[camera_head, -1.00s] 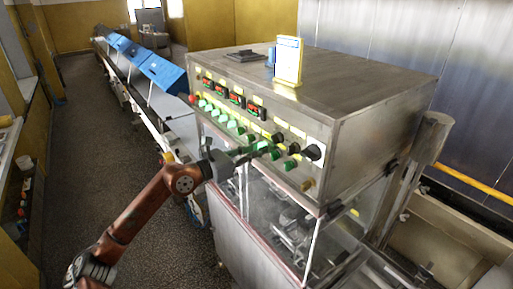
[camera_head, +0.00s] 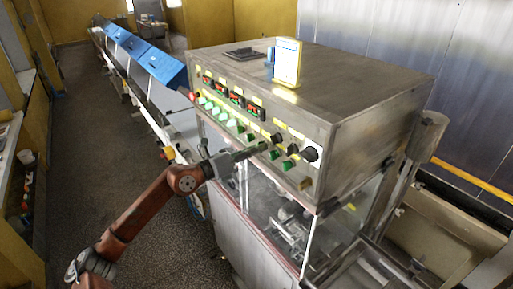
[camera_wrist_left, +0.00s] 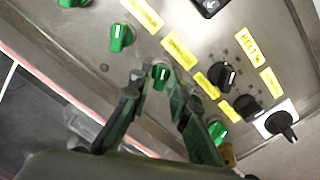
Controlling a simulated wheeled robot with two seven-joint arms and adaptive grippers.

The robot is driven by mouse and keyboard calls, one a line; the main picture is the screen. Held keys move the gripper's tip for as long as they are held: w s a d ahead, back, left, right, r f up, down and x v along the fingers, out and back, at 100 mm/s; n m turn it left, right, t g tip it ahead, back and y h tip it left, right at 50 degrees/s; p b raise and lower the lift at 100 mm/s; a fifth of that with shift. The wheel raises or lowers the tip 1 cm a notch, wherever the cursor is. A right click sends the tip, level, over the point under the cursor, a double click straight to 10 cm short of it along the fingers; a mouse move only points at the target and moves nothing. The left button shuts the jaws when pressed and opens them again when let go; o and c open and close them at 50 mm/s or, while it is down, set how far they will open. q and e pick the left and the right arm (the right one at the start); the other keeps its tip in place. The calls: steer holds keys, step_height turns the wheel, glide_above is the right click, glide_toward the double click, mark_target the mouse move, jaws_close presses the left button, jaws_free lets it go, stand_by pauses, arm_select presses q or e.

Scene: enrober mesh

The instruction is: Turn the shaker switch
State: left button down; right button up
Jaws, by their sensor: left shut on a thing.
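A row of green switch knobs runs along the steel control panel (camera_head: 318,176). My left gripper (camera_head: 262,147) reaches the panel from the left in the head view. In the left wrist view its fingers (camera_wrist_left: 160,82) are closed around a small green knob (camera_wrist_left: 161,72) with a light mark on it. Part of that knob is hidden by the fingers. Another green knob (camera_wrist_left: 217,132) is just right of the fingers, and one more (camera_wrist_left: 121,37) is to the upper left. The yellow labels (camera_wrist_left: 180,50) are too blurred to read. My right gripper is not in view.
Black knobs (camera_wrist_left: 228,75) and a black rotary switch on a white plate (camera_wrist_left: 281,123) are right of the fingers. The glazed lower cabinet (camera_head: 280,222) is below the panel. A conveyor with blue covers (camera_head: 160,66) extends back left. The floor at left is open.

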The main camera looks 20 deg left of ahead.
arm_select(q)
steer(key=shift+r, duration=0.15)
steer(key=c, duration=2.2)
jaws_free()
steer(key=shift+o, duration=0.8)
steer(key=v, duration=1.2)
steer(key=shift+w+a, duration=0.1)
